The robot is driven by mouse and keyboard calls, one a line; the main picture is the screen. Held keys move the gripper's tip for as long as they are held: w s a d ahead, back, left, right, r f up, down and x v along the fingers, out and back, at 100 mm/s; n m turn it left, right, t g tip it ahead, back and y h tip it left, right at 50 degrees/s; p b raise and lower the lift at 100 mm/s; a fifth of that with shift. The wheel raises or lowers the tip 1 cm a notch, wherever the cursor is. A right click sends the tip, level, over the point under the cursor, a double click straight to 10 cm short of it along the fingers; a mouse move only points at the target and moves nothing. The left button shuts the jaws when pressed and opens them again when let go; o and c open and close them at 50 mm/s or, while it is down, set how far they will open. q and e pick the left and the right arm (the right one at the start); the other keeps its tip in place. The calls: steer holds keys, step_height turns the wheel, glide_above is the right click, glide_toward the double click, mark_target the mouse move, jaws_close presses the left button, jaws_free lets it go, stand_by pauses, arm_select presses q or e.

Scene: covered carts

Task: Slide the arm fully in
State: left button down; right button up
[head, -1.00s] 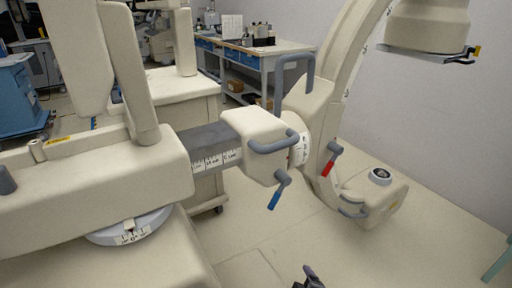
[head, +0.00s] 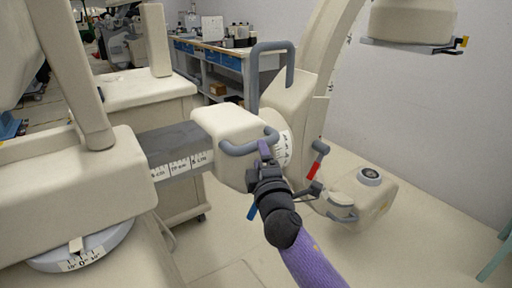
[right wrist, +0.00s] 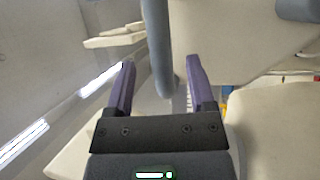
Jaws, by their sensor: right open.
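The sliding arm is a dark grey bar (head: 172,138) with a white printed scale (head: 182,167). It sticks out of a cream housing (head: 75,180) and ends in a cream block (head: 226,128) carrying a grey loop handle (head: 238,150). My right gripper (head: 264,149) is at the right end of this handle. In the right wrist view its two purple fingers (right wrist: 160,65) are open, with a grey handle bar (right wrist: 160,40) between them. Contact cannot be told. Part of the bar stays outside the housing. My left gripper is not in view.
A blue-ended lever (head: 252,212) hangs below the block, partly behind my gripper. A red-ended lever (head: 315,168) and a tall grey handle (head: 270,50) are on the C-shaped frame (head: 320,40) at right. A workbench (head: 222,62) stands behind. Floor is open at front right.

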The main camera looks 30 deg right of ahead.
steer(key=shift+b+x, duration=0.45)
steer(key=shift+x, duration=1.7)
jaws_close()
